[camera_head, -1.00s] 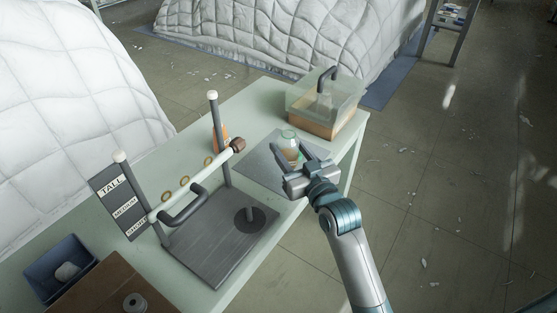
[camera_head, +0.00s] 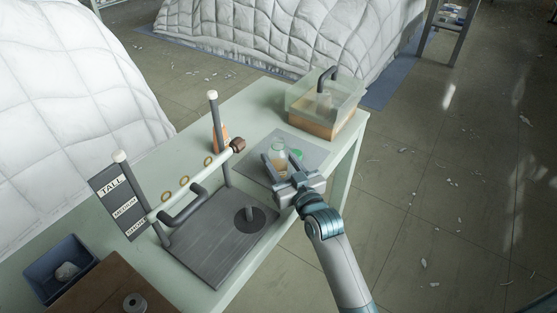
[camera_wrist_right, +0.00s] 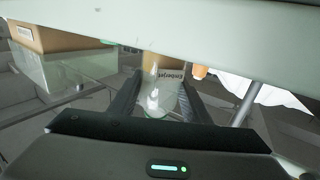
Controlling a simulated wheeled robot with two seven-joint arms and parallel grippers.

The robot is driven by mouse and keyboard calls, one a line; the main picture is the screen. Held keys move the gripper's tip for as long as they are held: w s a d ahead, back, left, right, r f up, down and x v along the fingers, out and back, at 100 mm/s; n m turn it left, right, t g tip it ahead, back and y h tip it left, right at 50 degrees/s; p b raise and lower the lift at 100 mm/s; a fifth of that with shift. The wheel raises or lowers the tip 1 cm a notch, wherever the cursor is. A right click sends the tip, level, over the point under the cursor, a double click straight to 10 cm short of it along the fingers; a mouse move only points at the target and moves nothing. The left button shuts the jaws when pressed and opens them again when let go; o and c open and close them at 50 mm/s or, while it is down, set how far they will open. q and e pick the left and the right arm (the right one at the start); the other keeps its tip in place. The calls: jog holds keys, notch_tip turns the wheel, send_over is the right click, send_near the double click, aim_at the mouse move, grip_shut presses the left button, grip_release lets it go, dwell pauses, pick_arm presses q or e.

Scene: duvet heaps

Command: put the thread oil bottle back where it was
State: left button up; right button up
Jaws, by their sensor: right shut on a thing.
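A clear glass bottle (camera_head: 279,147) with a tan lower part is above or on the grey mat at the table's far right; I cannot tell whether it touches the mat. My right gripper (camera_head: 280,161) is shut on this bottle, with a finger on each side. In the right wrist view the clear bottle (camera_wrist_right: 155,97) shows between the fingers, with a tan label reading "Emberjet" near it. I cannot read the words "thread oil" anywhere. An orange bottle (camera_head: 222,137) stands behind the rack, partly hidden by its post. My left gripper is not in view.
The grey mat (camera_head: 312,145) carries a small green piece (camera_head: 297,154) beside the right finger. A clear bin with an orange-brown base (camera_head: 318,122) stands behind it. The dark rack (camera_head: 205,245) with a white bar is left. A blue tray (camera_head: 42,272) is front left.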

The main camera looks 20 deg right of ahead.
jog(key=shift+f, duration=0.2)
jog(key=shift+f, duration=0.1)
jog(key=o, duration=1.1)
jog(key=shift+f, duration=0.1)
jog(key=shift+r, duration=0.2)
jog(key=shift+s+d+f, duration=0.1)
jog(key=shift+s, duration=0.6)
jog(key=s, duration=0.3)
jog(key=s+d, duration=0.1)
jog(key=s, duration=0.5)
jog(key=shift+s+d+b, duration=0.15)
jog(key=shift+b, duration=0.25)
jog(key=shift+s+d, duration=0.1)
jog(key=shift+s, duration=0.4)
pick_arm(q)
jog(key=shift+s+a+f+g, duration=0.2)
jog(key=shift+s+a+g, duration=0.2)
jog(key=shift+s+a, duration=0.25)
pick_arm(e)
jog(key=shift+s, duration=0.1)
